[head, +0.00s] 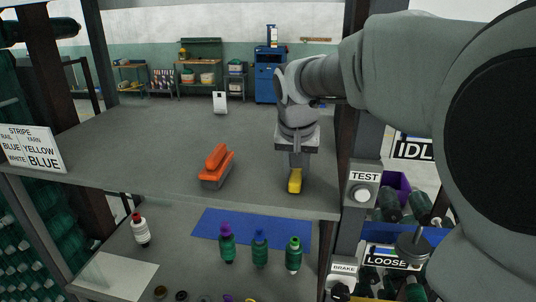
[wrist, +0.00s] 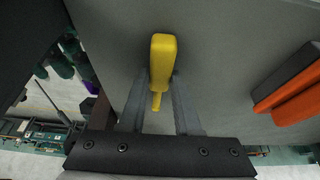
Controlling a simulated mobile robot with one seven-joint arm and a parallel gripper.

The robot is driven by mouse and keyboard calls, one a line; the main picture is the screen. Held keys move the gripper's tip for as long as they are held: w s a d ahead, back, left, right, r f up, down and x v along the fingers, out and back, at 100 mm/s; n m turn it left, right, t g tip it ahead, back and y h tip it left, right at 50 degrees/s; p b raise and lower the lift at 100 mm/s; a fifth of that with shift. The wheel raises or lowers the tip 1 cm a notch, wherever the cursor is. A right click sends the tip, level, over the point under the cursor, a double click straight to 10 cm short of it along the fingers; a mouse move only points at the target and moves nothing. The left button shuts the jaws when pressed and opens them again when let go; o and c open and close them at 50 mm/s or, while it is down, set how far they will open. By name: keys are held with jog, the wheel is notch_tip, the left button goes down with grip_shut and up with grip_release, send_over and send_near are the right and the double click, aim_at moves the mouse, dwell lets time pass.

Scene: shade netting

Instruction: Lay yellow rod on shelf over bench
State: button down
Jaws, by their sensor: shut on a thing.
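The yellow rod (head: 294,182) is in my gripper (head: 297,168), over the right part of the grey shelf (head: 130,150) near its front edge. In the wrist view the yellow rod (wrist: 162,65) has a thick end and a thinner stem, and the stem lies between the two fingers of my gripper (wrist: 158,98). The thick end points away from the gripper's palm, with the grey shelf surface (wrist: 225,60) behind it. I cannot tell whether the rod touches the shelf. The bench (head: 178,262) lies below the shelf.
An orange and grey brush-like block (head: 215,168) sits on the shelf left of my gripper. A small white card (head: 220,102) and a lettered sign (head: 31,149) stand on it too. A post with a TEST button (head: 362,194) is at right. Spools and a blue mat (head: 205,226) are below.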

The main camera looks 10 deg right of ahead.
jog(key=shift+f, duration=0.15)
jog(key=c, duration=0.6)
grip_release()
jog(key=shift+r, duration=0.2)
jog(key=b+v, duration=0.1)
jog(key=v, duration=0.9)
jog(key=s+f+n, duration=0.1)
jog(key=s+f, duration=0.3)
jog(key=s, duration=0.2)
jog(key=s+d+f+n+y, duration=0.1)
jog(key=s+f, duration=0.4)
jog(key=s, duration=0.2)
jog(key=s+f+n+t, duration=0.1)
jog(key=s+f, duration=0.3)
jog(key=s, duration=0.3)
jog(key=shift+s+d+f+n, duration=0.1)
jog(key=shift+d+f+n, duration=0.05)
jog(key=shift+d+n, duration=0.2)
